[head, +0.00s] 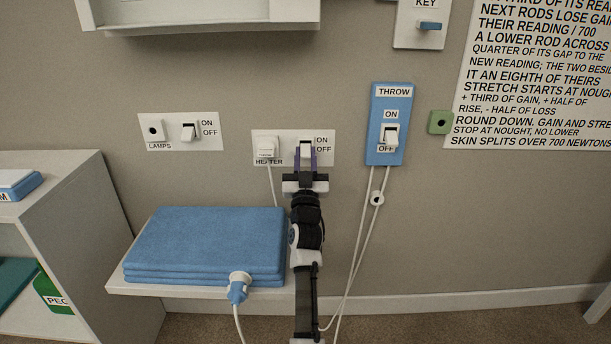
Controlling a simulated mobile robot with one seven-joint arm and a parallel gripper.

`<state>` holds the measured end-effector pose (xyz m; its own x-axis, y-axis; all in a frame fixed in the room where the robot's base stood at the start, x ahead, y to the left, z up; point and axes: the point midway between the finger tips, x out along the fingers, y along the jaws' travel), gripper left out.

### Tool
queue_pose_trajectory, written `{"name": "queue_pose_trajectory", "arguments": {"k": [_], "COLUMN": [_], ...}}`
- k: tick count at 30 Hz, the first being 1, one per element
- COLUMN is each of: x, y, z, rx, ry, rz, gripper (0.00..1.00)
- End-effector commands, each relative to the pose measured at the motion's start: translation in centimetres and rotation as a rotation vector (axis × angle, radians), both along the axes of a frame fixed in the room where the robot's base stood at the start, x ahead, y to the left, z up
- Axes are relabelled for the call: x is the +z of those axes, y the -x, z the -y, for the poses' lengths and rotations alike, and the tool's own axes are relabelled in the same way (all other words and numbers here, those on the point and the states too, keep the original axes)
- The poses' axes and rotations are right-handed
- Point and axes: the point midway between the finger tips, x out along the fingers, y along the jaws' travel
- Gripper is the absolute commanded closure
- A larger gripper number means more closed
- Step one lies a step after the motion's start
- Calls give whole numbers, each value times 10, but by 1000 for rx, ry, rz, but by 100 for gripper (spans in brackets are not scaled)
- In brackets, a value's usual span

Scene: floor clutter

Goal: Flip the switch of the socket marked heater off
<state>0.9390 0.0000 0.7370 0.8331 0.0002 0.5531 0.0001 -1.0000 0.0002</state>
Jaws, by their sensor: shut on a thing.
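The heater socket plate (259,139) is white and fixed to the wall. A white plug (266,147) sits in its left part, and its cord hangs down across the HEATER label. The plate's switch (305,146) is on the right, beside printed ON (upper) and OFF (lower). My gripper (306,155) reaches up to this switch from below, with its purple-tipped fingers at each side of it. The gripper is shut on the switch. The fingers hide much of the switch, so I cannot tell its position.
A LAMPS plate (213,144) with its own switch (189,132) is to the left. A blue THROW switch plate (376,150) with hanging cords is close on the right. A white cabinet (62,185) stands left.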

Motion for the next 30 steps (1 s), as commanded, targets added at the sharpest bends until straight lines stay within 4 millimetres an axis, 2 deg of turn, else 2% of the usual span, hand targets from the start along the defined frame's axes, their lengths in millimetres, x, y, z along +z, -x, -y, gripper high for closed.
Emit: {"name": "queue_pose_trajectory", "arguments": {"k": [1, 2, 29, 30], "x": [-9, -9, -4, -4], "y": [0, 0, -2, -2], "z": [1, 0, 0, 0], "rx": [-2, -1, 0, 0], "ry": [1, 0, 0, 0], "rz": [15, 23, 91, 91], "gripper": [98, 98, 98, 73]}}
